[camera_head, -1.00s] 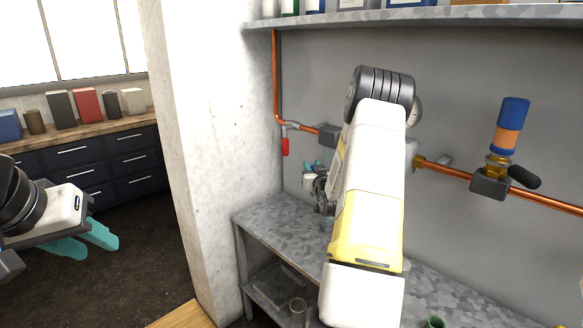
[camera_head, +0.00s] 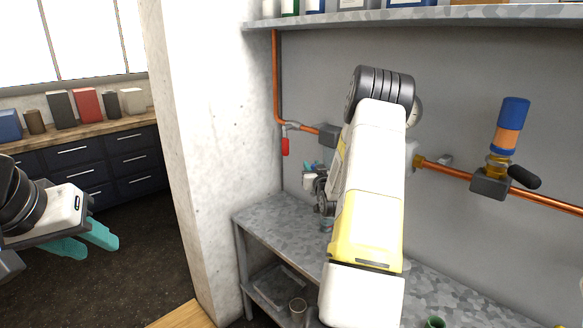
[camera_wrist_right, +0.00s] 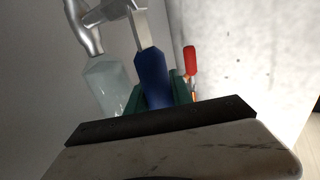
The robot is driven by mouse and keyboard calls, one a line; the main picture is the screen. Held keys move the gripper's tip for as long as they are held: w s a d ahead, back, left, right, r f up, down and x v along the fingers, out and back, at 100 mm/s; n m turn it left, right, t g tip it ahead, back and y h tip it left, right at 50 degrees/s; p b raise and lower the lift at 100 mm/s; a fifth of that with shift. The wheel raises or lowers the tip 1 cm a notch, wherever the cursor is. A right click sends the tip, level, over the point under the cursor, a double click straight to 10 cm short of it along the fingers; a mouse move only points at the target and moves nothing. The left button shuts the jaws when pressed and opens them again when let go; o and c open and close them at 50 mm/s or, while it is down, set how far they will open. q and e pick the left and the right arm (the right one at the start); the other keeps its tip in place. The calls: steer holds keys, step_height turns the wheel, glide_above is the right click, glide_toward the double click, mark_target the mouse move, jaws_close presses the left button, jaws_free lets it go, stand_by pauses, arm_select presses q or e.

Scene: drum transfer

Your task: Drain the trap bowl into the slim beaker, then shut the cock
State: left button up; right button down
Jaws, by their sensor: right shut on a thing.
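My right gripper (camera_wrist_right: 155,92) is shut on the blue cock handle (camera_wrist_right: 152,75) in the right wrist view; its green fingers lie on both sides of the handle. The handle hangs from a grey metal fitting (camera_wrist_right: 108,12). A pale translucent bowl (camera_wrist_right: 103,85), which looks like the trap bowl, hangs just left of it. My left gripper (camera_head: 82,241) is open and empty at the left.
A red handle (camera_head: 285,147) hangs from the copper pipe (camera_head: 276,80). A blue and orange cylinder (camera_head: 508,128) stands on a valve at the right. The metal bench (camera_head: 270,226) is clear at its left end.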

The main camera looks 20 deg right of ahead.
steer(key=shift+w, duration=0.15)
stand_by(0.6)
steer(key=w+a+f+n+g+h, duration=0.1)
steer(key=w+f+n+g, duration=0.2)
steer(key=f+g, duration=0.3)
steer(key=w+a+f+n+g+h, duration=0.1)
steer(key=w+f+n+g+h, duration=0.1)
steer(key=f+g, duration=0.4)
steer(key=shift+w+a+n+g, duration=0.35)
steer(key=shift+w+n+g, duration=0.45)
steer(key=shift+g, duration=0.7)
steer(key=shift+s+f, duration=0.1)
steer(key=shift+s, duration=0.1)
steer(key=c, duration=1.4)
jaws_free()
